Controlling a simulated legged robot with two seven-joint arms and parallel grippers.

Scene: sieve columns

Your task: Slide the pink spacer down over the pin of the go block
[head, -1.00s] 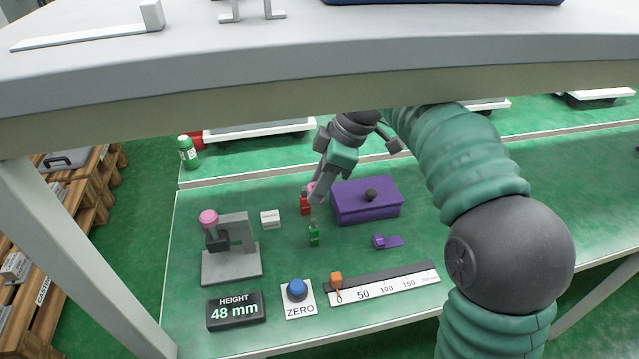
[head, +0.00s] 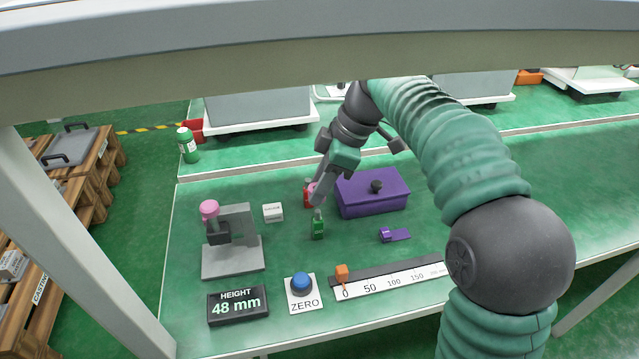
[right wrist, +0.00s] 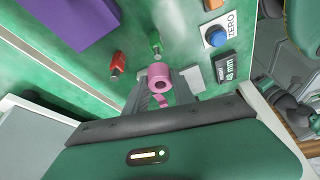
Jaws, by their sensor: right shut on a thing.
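The go block seems to be the green block (head: 318,229), upright on the bench with a thin pin on top; it also shows in the right wrist view (right wrist: 156,44). My right gripper (head: 317,196) is shut on the pink spacer (head: 312,187), just above and behind the green block. In the right wrist view the spacer (right wrist: 160,77) is a pink ring with its hole visible, held between the fingers. It appears apart from the green block's pin. A red block (head: 307,195) stands behind, partly hidden by the gripper. My left gripper is not in view.
A purple lidded box (head: 360,198) stands right of the gripper. A grey gauge stand (head: 235,261) with a pink knob and a small white block (head: 273,212) are left. A blue ZERO button (head: 301,285), height display (head: 238,304) and ruler (head: 390,281) lie in front.

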